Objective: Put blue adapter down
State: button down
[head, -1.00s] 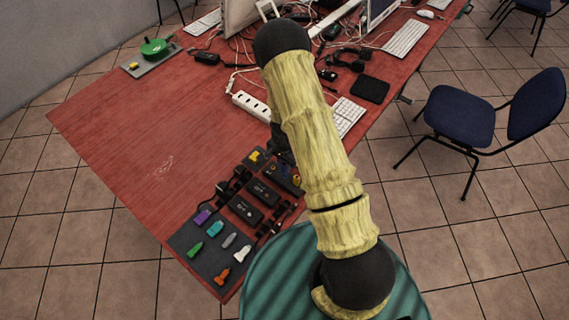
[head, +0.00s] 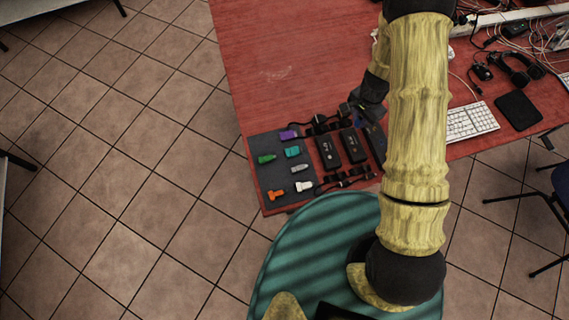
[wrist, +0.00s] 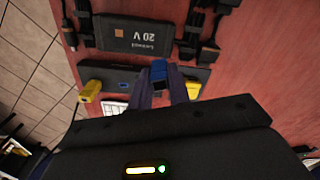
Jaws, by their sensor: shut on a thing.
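The blue adapter (wrist: 159,71) is between the fingertips of my gripper (wrist: 161,83) in the wrist view. My gripper is shut on it. In the wrist view it appears over or beside a long dark strip (wrist: 125,78), with one yellow adapter (wrist: 91,91) on its left and another (wrist: 192,89) on its right. I cannot tell whether the blue adapter touches anything below. In the head view my gripper (head: 353,109) is over the red table, just behind the black power bricks; my arm hides part of the area there.
A dark mat (head: 262,187) at the table's corner holds purple, green, teal, grey, orange and white adapters. Black power bricks (head: 328,153) and cables lie to its right. The red table (head: 280,50) is bare behind them. A keyboard (head: 472,121) lies right of my arm.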

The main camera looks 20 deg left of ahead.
jog(key=s+a+r+n+b, duration=0.1)
jog(key=s+a+n, duration=0.3)
jog(key=a, duration=0.5)
jog(key=s+a+r+n+b, duration=0.2)
jog(key=s+a+n, duration=0.3)
jog(key=a, duration=0.4)
jog(key=s+a+r+n+b, duration=0.1)
jog(key=s+a+n+b, duration=0.2)
jog(key=a, duration=0.7)
jog(key=shift+s+r+n, duration=0.2)
jog(key=shift+s+n, duration=0.5)
jog(key=shift+n, duration=0.2)
jog(key=shift+a+f, duration=0.1)
jog(key=shift+f+p, duration=0.5)
jog(key=shift+f, duration=2.35)
jog(key=shift+f+p, duration=0.4)
jog(key=shift+f, duration=1.65)
